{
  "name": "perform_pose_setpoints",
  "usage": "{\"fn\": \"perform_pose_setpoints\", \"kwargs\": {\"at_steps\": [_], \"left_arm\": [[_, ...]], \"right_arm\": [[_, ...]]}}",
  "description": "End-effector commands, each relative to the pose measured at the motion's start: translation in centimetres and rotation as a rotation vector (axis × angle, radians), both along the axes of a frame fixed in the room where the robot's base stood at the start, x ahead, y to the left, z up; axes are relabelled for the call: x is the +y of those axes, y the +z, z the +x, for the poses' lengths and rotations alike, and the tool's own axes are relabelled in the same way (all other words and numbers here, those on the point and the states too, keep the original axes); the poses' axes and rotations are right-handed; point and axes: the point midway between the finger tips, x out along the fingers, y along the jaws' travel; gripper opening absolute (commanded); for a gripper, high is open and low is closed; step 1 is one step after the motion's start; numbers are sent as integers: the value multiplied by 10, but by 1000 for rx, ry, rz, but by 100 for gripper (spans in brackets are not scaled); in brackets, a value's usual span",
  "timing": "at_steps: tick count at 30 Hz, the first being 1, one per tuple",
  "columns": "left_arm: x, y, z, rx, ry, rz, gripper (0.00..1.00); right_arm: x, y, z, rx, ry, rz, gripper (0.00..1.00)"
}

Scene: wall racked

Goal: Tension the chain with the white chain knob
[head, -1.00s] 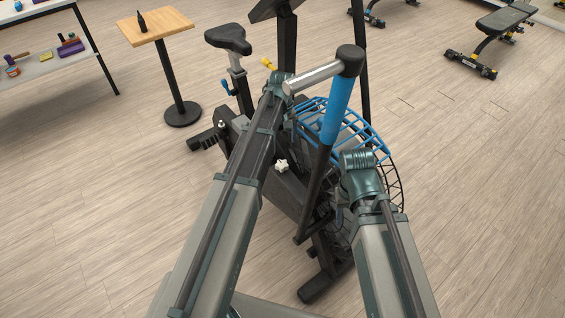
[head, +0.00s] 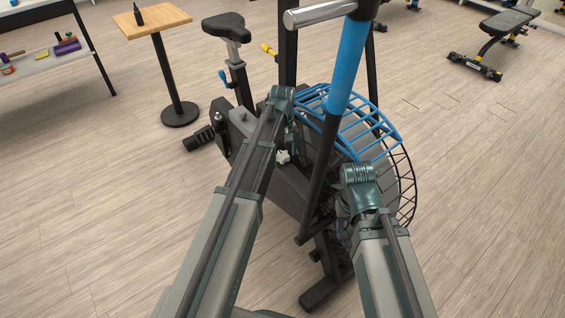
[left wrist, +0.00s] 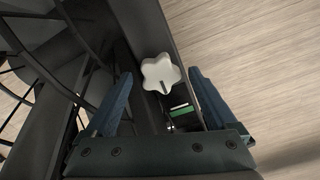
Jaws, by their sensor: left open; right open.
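The white chain knob (head: 283,157), star-shaped, sits on the dark frame of the exercise bike, just right of my left forearm in the head view. In the left wrist view the knob (left wrist: 160,75) shows ahead, between the two blue fingers of my left gripper (left wrist: 159,76). These fingers are open, apart from each other, with a visible gap on each side of the knob.
The bike's upright lever with a blue sleeve (head: 349,65) stands between my arms. A blue wire fan cage (head: 365,120) is behind it. A green strip (left wrist: 181,107) lies beside the knob. A wooden side table (head: 150,19) is back left.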

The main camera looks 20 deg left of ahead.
Motion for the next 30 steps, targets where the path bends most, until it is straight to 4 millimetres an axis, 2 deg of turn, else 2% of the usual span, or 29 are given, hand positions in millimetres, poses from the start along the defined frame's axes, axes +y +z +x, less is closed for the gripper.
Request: {"fn": "perform_pose_setpoints", "kwargs": {"at_steps": [1, 3, 14, 28, 30], "left_arm": [[0, -11, 0, 0, 0, 0, 90], [0, -15, 0, 0, 0, 0, 90], [0, -17, 0, 0, 0, 0, 90], [0, -17, 0, 0, 0, 0, 6], [0, -17, 0, 0, -1, 0, 5]], "right_arm": [[0, -11, 0, 0, 0, 0, 50], [0, -15, 0, 0, 0, 0, 50], [0, -17, 0, 0, 0, 0, 50], [0, -17, 0, 0, 0, 0, 50], [0, -17, 0, 0, 0, 0, 50]]}}
